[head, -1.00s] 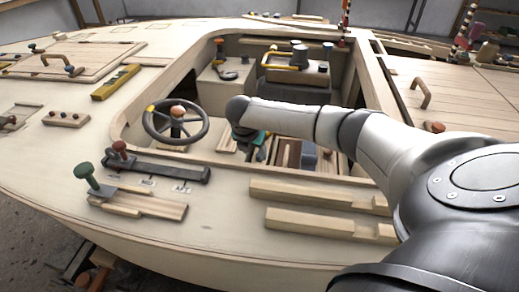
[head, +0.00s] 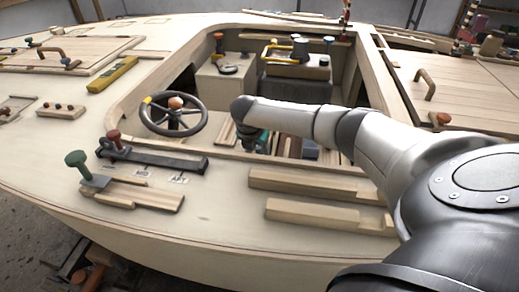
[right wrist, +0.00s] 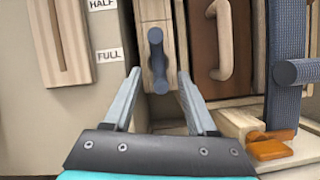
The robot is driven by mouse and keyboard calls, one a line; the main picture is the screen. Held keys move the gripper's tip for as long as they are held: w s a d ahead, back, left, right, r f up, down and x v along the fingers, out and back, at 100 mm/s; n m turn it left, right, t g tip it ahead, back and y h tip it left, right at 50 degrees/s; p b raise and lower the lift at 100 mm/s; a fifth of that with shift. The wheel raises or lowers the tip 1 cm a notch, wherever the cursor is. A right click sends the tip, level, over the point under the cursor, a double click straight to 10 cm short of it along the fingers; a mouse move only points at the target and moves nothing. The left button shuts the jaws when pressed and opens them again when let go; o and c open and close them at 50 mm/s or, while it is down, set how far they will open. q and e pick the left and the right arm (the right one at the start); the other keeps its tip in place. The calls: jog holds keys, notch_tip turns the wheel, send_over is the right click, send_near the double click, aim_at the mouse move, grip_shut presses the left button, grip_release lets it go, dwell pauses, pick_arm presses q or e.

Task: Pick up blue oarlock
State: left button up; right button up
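In the right wrist view, a slate-blue piece with a rounded top (right wrist: 157,62), which looks like the blue oarlock, stands on a pale wooden strip. My right gripper (right wrist: 158,76) is open, with one finger on each side of it and visible gaps. Nothing is held. In the head view, my right gripper (head: 257,146) is down inside the cockpit opening, mostly hidden behind my forearm, and the blue piece cannot be made out there. My left gripper is not in view.
The wrist view shows a blue post with a round end (right wrist: 297,72), a wooden handle (right wrist: 222,45) and an orange block (right wrist: 268,147) to the right, and HALF and FULL labels (right wrist: 109,54) to the left. The steering wheel (head: 148,125) stands left of my arm.

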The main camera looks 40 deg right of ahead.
grip_shut()
dwell(0.3)
jog(key=shift+r, duration=0.15)
dwell(0.3)
jog(key=shift+r, duration=0.15)
jog(key=shift+r+p, duration=0.55)
notch_tip(320, 180, up, 2)
jog(key=shift+r+p, duration=0.1)
jog(key=shift+p, duration=0.5)
notch_tip(320, 180, up, 4)
jog(key=shift+r+p, duration=0.15)
jog(key=shift+p, duration=0.9)
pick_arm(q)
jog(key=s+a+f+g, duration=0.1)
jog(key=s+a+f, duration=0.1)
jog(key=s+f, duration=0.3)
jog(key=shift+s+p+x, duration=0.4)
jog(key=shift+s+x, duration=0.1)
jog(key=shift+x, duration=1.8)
pick_arm(e)
jog(key=shift+r, duration=0.95)
